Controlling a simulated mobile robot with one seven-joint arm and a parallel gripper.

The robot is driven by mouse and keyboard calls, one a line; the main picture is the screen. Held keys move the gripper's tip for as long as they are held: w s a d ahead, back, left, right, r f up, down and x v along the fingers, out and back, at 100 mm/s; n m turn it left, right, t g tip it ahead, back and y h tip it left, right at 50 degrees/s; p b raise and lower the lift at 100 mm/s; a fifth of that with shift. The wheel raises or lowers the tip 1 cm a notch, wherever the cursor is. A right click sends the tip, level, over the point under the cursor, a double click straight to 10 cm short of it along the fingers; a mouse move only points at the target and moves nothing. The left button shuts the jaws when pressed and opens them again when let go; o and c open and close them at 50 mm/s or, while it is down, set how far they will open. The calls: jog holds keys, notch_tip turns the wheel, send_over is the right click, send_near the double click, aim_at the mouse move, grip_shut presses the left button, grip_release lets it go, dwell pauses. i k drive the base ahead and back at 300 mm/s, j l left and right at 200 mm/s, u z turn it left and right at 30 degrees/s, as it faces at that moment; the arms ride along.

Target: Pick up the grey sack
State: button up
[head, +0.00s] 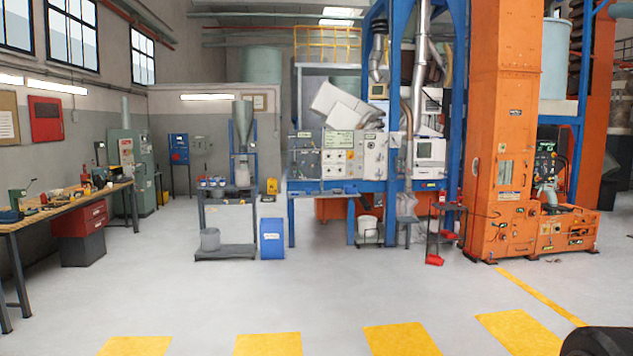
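I cannot pick out a grey sack with certainty. A small greyish, lumpy shape (406,205) sits by a small stand at the foot of the blue frame, and it is too small to tell what it is. A pale, rounded object (367,227) stands low to its left, in a dark stand. My gripper is not in view.
A workbench (62,208) with tools runs along the left wall. A dark cart (227,252) and a blue box (272,239) stand mid-floor. The orange elevator column (503,130) rises at right. The grey floor in front is open, with yellow markings (268,344).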

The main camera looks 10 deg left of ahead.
aim_at(243, 177)
jog(key=u, duration=0.85)
jog(key=i+l+u, duration=0.45)
jog(key=i+l, duration=0.6)
jog(key=i, duration=0.75)
jog(key=i+l+u, duration=0.45)
jog(key=i+l, duration=1.2)
jog(key=i+l+u, duration=0.25)
jog(key=i+l, duration=0.65)
jog(key=i+l+u, duration=0.1)
jog(key=i, duration=0.4)
jog(key=i+l+u, duration=0.15)
jog(key=i, duration=0.3)
jog(key=i+l+u, duration=0.1)
jog(key=i+l, duration=0.2)
jog(key=i, duration=0.15)
jog(key=i+l+u, duration=0.1)
jog(key=i, duration=0.35)
jog(key=i+l+u, duration=0.15)
jog(key=i, duration=0.35)
jog(key=i+l+u, duration=0.1)
jog(key=i+l, duration=0.2)
jog(key=i, duration=0.15)
